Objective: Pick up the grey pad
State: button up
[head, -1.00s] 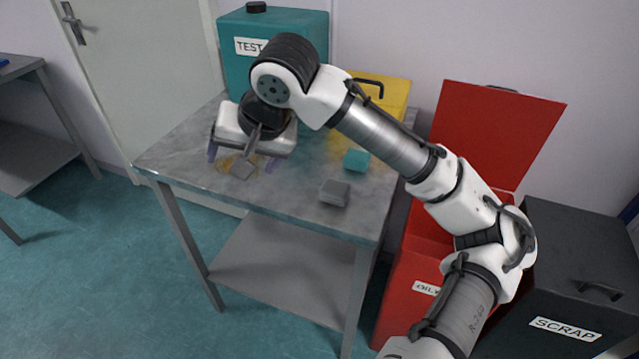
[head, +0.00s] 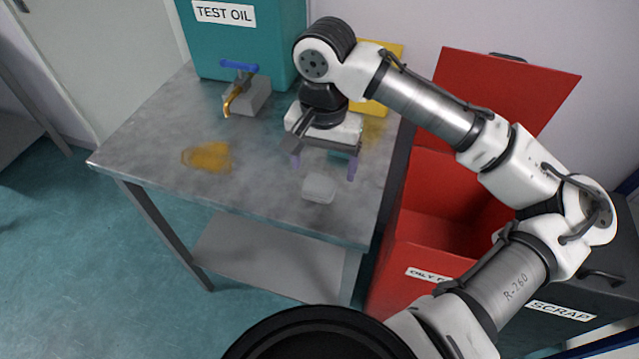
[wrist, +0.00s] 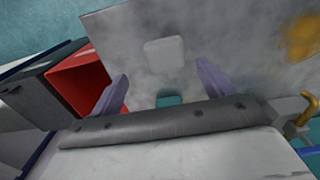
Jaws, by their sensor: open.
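The grey pad (head: 319,188) is a small pale block lying on the grey table (head: 140,140) near its front right. In the wrist view the pad (wrist: 165,52) lies beyond the fingertips, roughly between their lines. My gripper (head: 323,168) is open and empty above the table, its two purple fingers apart and pointing down, just behind the pad in the head view. A teal block (wrist: 168,100) shows between the fingers in the wrist view, partly cut off by the gripper body; in the head view my gripper mostly hides it.
A yellow-brown oil stain (head: 207,157) lies on the table's left. Behind it are a tap with a blue handle (head: 240,66) and a teal TEST OIL container (head: 240,45). A yellow container (head: 375,105) stands behind my gripper. An open red bin (head: 400,245) and a dark SCRAP bin stand right.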

aim_at(319, 183)
jog(key=shift+w+a+f+p, duration=0.1)
jog(key=shift+a+f+p, duration=0.2)
jog(key=shift+f, duration=1.3)
jog(key=shift+w+a+f+p, duration=0.1)
jog(key=shift+f+p, duration=0.3)
jog(key=shift+f, duration=1.2)
jog(key=c, duration=1.1)
jog(key=shift+o, duration=0.2)
notch_tip(319, 183, up, 20)
jog(key=b, duration=0.1)
jog(key=shift+b, duration=0.3)
jog(key=o, duration=0.4)
jog(key=c, duration=0.3)
